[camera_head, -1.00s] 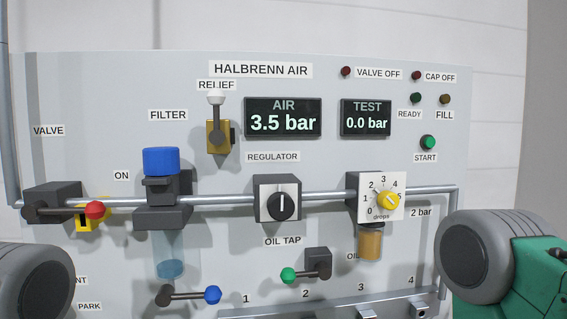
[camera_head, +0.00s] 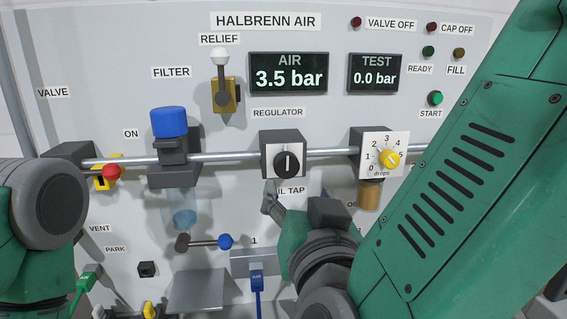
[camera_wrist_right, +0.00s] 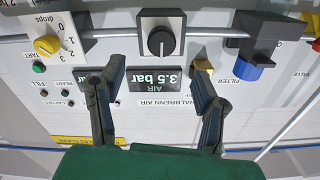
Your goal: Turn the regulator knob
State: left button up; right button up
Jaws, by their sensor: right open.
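The regulator knob (camera_head: 288,162) is a round black dial with a white pointer line, standing about upright on a white square face in a dark block. In the right wrist view, which is upside down, the knob (camera_wrist_right: 160,42) shows just beyond and between the spread fingers. My right gripper (camera_head: 272,200) is below the knob in the head view, apart from it. In the right wrist view the right gripper (camera_wrist_right: 157,72) is open with nothing between its fingers. My left arm is at the left edge; its gripper is not in view.
The AIR display (camera_head: 289,74) reads 3.5 bar; the TEST display (camera_head: 375,73) reads 0.0 bar. A pipe (camera_head: 225,157) runs beside the regulator. The blue-capped filter (camera_head: 169,123) is left, the yellow drops knob (camera_head: 390,158) right.

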aim_at(287, 169)
jog(key=w, duration=0.3)
jog(key=w+p, duration=0.1)
jog(key=w, duration=0.3)
jog(key=w+a, duration=0.1)
jog(key=w, duration=0.2)
jog(key=shift+w+a, duration=0.1)
jog(key=shift+w, duration=0.15)
jog(key=c, duration=1.1)
